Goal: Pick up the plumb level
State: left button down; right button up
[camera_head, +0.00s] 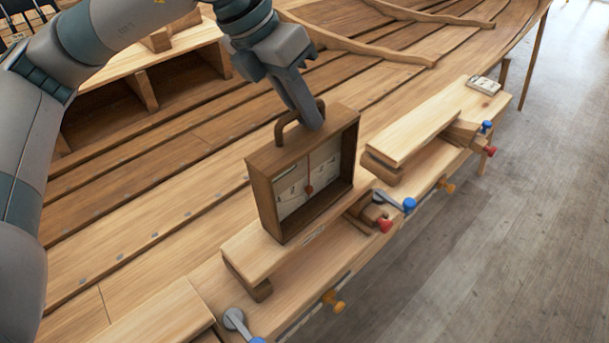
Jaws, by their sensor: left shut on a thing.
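The plumb level (263,201) is a dark brown wooden box frame with a white dial, a red line with a bob, and a handle on top. It stands upright on a light wooden plank on the hull's edge; I cannot tell whether its base touches the plank. My left gripper (312,122) reaches down from above and is shut on the level's top handle. The fingers hide part of the handle. My right gripper is not in view.
The plank (245,254) lies along the hull edge. Clamps with a blue handle (409,205) and a red knob (385,226) stand close by at the right. A second plank (415,132) carries a small pale object (484,85). Open floor (500,240) lies at the right.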

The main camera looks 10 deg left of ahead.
pick_arm(q)
jog(key=shift+r, duration=0.1)
dwell(0.5)
jog(key=shift+w+r+b, duration=0.1)
jog(key=shift+r+b, duration=0.4)
jog(key=shift+b, duration=0.05)
jog(key=shift+r+b, duration=0.75)
jog(key=shift+r, duration=0.55)
jog(key=s+d+r+b, duration=0.2)
jog(key=d+r+b, duration=0.3)
jog(key=d, duration=0.6)
jog(key=shift+s+d+r, duration=0.2)
jog(key=shift+d+r, duration=0.05)
jog(key=shift+r, duration=0.85)
jog(key=shift+f, duration=0.1)
